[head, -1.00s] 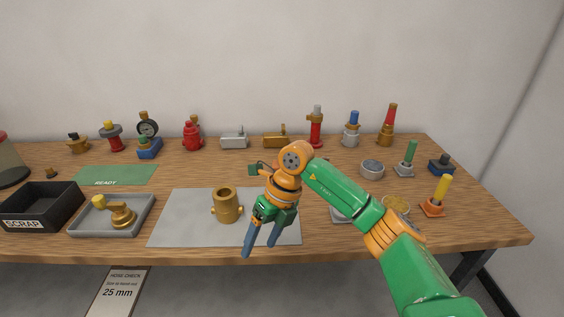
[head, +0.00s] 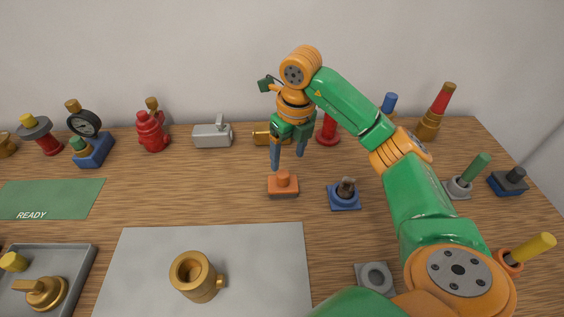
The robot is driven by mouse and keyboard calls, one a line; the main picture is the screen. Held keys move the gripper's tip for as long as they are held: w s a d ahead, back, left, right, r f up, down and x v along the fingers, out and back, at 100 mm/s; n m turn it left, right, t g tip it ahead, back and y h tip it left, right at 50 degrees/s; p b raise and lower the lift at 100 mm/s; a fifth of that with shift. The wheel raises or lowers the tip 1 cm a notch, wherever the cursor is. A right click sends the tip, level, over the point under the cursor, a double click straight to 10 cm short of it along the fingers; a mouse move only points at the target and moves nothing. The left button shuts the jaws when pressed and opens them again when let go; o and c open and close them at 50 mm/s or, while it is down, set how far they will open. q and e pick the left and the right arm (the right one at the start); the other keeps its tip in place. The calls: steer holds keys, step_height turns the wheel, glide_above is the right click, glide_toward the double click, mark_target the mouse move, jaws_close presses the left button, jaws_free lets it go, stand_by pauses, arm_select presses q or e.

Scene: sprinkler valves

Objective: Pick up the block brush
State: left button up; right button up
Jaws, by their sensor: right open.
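A small orange block with a round knob on top and a darker underside (head: 283,187) stands upright on the wooden table behind the grey mat; it looks like the block brush. My right gripper (head: 288,161) is open and empty, with its blue fingers pointing down just above and behind the knob in the picture. The fingertips look apart from the block, though the exact height gap is hard to judge. My left gripper is not in view.
A blue-based piece with a dark top (head: 345,194) stands close to the right of the block. A silver valve (head: 212,134) and a brass valve (head: 262,135) stand behind. A brass fitting (head: 196,277) sits on the grey mat (head: 257,262). Bare wood lies left of the block.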

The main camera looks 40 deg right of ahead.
mark_target(283, 173)
steer(key=shift+s+a+f, duration=0.1)
steer(key=shift+a+f, duration=0.05)
steer(key=shift+f, duration=0.25)
steer(key=shift+s+a+f+p, duration=0.15)
steer(key=shift+a+f+p, duration=0.2)
steer(key=shift+f+p, duration=0.15)
steer(key=shift+s+a+f+p, duration=0.1)
steer(key=shift+a+f+p, duration=0.25)
steer(key=shift+f, duration=0.2)
steer(key=f, duration=0.2)
steer(key=shift+w+d+f, duration=0.1)
steer(key=shift+w+f, duration=0.15)
steer(key=shift+f, duration=0.15)
steer(key=shift+w+d+f, duration=0.15)
steer(key=shift+w+f, duration=0.1)
steer(key=shift+f, duration=0.05)
steer(key=shift+s+r, duration=0.1)
steer(key=shift+s, duration=0.05)
steer(key=c, duration=0.9)
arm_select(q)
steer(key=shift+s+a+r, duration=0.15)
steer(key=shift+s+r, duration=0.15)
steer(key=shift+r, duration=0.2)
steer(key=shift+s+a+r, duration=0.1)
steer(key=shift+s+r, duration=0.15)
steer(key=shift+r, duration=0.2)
arm_select(e)
jaws_close()
